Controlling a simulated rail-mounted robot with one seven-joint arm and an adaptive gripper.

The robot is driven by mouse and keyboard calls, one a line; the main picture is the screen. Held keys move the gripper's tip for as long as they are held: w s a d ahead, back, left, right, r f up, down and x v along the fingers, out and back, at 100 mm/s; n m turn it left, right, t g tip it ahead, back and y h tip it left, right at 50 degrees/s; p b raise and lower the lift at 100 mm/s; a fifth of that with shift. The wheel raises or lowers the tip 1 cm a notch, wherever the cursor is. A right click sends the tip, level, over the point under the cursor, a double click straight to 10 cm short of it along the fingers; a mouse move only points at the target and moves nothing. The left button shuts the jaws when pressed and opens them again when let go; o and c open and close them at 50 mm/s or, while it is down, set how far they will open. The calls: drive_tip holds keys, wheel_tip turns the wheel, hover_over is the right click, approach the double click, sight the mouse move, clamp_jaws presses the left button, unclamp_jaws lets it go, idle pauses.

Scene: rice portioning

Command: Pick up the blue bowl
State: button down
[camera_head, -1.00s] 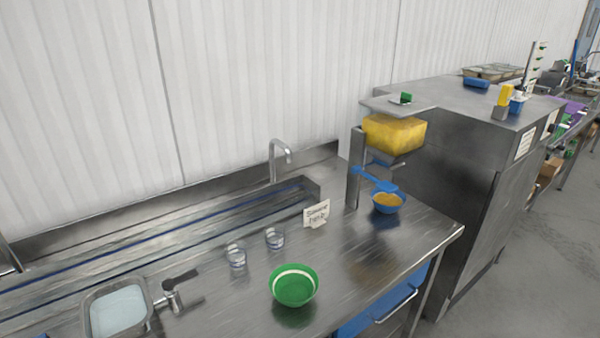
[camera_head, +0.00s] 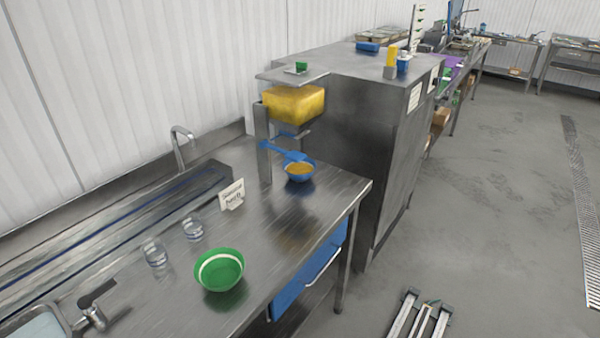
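The blue bowl (camera_head: 300,177) stands on the steel counter at its far right end, below a dispenser with a yellow hopper (camera_head: 293,103). It is upright and holds a yellow-orange filling. A blue paddle-like part (camera_head: 284,151) of the dispenser reaches out just above and behind the bowl. My gripper is not in view, so its state does not show.
A green bowl (camera_head: 219,271) stands nearer on the counter (camera_head: 265,230). Two clear glasses (camera_head: 155,255) and a small sign (camera_head: 231,194) are to its left and behind. A tall steel cabinet (camera_head: 350,125) stands right of the dispenser. Open floor lies at right.

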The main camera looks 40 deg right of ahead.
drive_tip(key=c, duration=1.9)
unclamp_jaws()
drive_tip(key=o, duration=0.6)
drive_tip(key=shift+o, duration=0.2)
